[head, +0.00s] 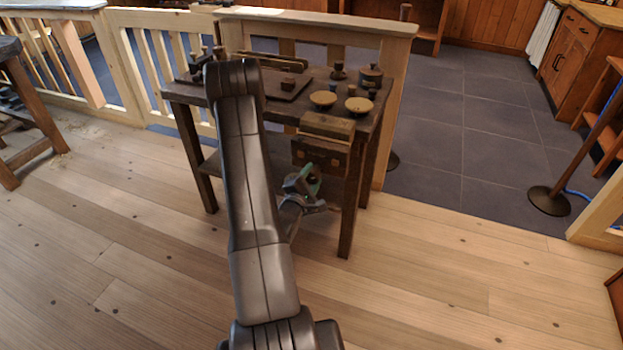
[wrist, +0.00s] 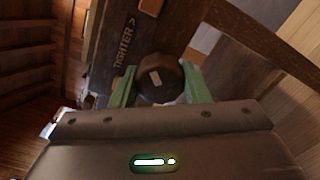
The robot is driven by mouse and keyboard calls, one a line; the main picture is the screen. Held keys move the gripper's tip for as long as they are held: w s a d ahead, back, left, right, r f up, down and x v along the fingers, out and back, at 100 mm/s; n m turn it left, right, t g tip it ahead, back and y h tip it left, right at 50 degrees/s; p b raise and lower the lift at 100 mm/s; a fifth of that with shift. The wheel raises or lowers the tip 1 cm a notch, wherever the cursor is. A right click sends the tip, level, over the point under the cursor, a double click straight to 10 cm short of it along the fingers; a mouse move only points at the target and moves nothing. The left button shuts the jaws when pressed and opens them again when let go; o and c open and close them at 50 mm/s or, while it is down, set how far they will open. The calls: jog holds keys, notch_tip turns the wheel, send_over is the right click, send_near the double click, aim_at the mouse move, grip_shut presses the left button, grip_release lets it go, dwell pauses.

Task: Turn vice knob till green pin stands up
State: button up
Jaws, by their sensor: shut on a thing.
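The vice (head: 322,145) is a wooden block mounted on the front right of the dark workbench. In the wrist view its dark wooden face (wrist: 112,45) carries the word "TIGHTER" and an arrow. The vice knob (wrist: 160,80) is dark and faceted, with a pale mark on its front. My gripper (wrist: 159,88) has green fingers, one on each side of the knob, shut on it. In the head view my gripper (head: 308,182) is below the vice front, partly hidden by my wrist. I cannot make out the green pin in either view.
The workbench (head: 283,115) holds two shallow bowls (head: 359,105), a lidded pot (head: 371,74) and a board with a small block (head: 288,84). A wooden railing (head: 310,22) stands behind it. The bench's front right leg (head: 350,210) is close to my gripper. The floor in front is clear.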

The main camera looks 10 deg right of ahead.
jog(key=m+b, duration=0.2)
jog(key=b, duration=0.1)
jog(key=shift+f+m, duration=0.25)
jog(key=shift+m, duration=0.05)
jog(key=m+b, duration=0.9)
jog(key=shift+f+m, duration=0.1)
jog(key=shift+m, duration=0.3)
jog(key=m+b, duration=0.9)
jog(key=m, duration=0.1)
jog(key=shift+m+b, duration=0.55)
jog(key=shift+m, duration=0.45)
jog(key=shift+r, duration=0.2)
jog(key=o, duration=1)
jog(key=shift+r, duration=0.1)
